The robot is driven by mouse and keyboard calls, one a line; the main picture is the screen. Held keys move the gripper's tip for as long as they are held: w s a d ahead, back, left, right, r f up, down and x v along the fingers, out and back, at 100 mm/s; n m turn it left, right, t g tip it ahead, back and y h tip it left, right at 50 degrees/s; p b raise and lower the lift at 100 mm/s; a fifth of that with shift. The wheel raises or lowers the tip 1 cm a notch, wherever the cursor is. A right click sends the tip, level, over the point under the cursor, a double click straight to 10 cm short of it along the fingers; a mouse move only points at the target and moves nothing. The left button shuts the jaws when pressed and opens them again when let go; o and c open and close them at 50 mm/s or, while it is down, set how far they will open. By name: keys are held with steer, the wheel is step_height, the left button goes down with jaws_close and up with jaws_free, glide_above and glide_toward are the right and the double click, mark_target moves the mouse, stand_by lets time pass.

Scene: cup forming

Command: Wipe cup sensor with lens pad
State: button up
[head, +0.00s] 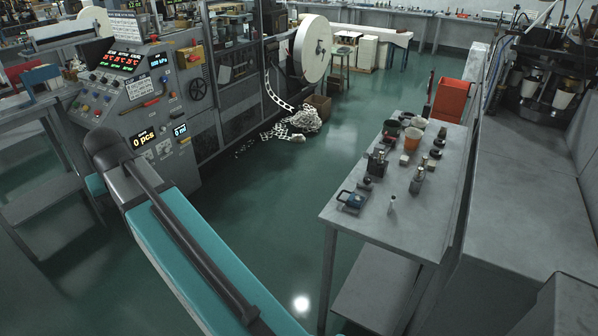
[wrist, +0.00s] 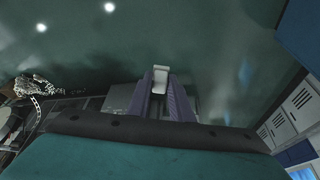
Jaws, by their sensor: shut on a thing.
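My gripper (wrist: 162,82) shows in the wrist view, its two grey-purple fingers shut on a small pale piece, which looks like the lens pad (wrist: 161,76). The pad's end sticks up between the fingertips, and its lower part is hidden by them. Green floor shows beyond it, and the pad touches nothing else that I can see. My gripper cannot be made out in the head view. I cannot pick out the cup sensor in either view.
A grey table (head: 390,232) at right in the head view bears cups, bottles and a small tray with a blue item (head: 352,199). A control console (head: 135,90) stands at left. Loose white strip (head: 295,122) lies by the machine. Open green floor (head: 265,210) lies between.

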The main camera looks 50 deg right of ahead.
steer(key=s+d+f+m+g+h+p, duration=0.1)
steer(key=s+d+m, duration=0.3)
steer(key=d, duration=0.6)
steer(key=s+d+f+m+g+h+p, duration=0.15)
steer(key=s+d+m, duration=0.25)
steer(key=d, duration=0.7)
steer(key=s+d+m+h+p, duration=0.1)
steer(key=s+d+m+p, duration=0.3)
steer(key=d, duration=0.6)
steer(key=s+d+f+m+g, duration=0.1)
steer(key=s+d+m, duration=0.4)
steer(key=s+d, duration=0.5)
steer(key=s+d+f+m+g+p, duration=0.1)
steer(key=s+d+m+g, duration=0.2)
steer(key=s+d+m, duration=0.3)
steer(key=s+d+y, duration=0.1)
steer(key=s+d, duration=0.4)
steer(key=s, duration=0.8)
steer(key=shift+d+f+p, duration=0.15)
steer(key=shift+d+p, duration=0.05)
steer(key=shift+p, duration=0.1)
steer(key=shift+s+f+g, duration=0.1)
steer(key=shift+f+g, duration=0.05)
steer(key=shift+g, duration=0.1)
